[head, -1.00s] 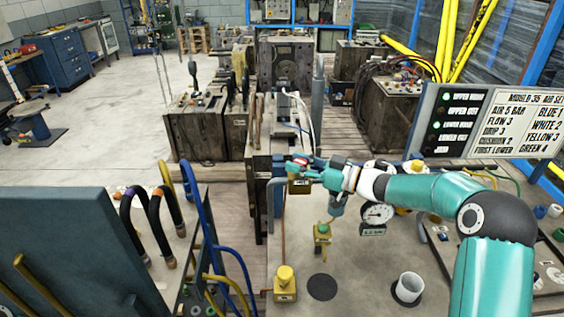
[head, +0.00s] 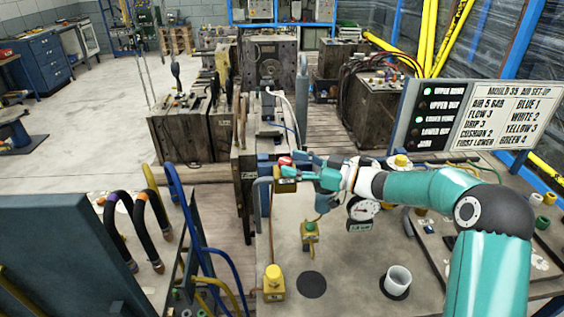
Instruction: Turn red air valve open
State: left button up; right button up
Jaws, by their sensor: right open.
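The red air valve (head: 285,161) is a small red knob on a yellow block (head: 285,184) at the far left part of the bench panel. My right gripper (head: 287,168) reaches in from the right, its teal fingers spread open at the red knob. One finger lies beyond the knob and one on the near side; whether they touch it I cannot tell. Part of the knob and block is hidden behind the fingers. My left gripper is not in the view.
A pressure gauge (head: 361,211), a green-topped valve (head: 309,233), a yellow knob (head: 273,281) and a white cup (head: 397,280) stand on the panel. A sign board (head: 470,120) rises at right. Hoses (head: 150,225) arch at left.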

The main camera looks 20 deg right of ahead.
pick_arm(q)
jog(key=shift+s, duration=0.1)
pick_arm(e)
jog(key=v, duration=0.9)
jog(key=shift+a, duration=0.1)
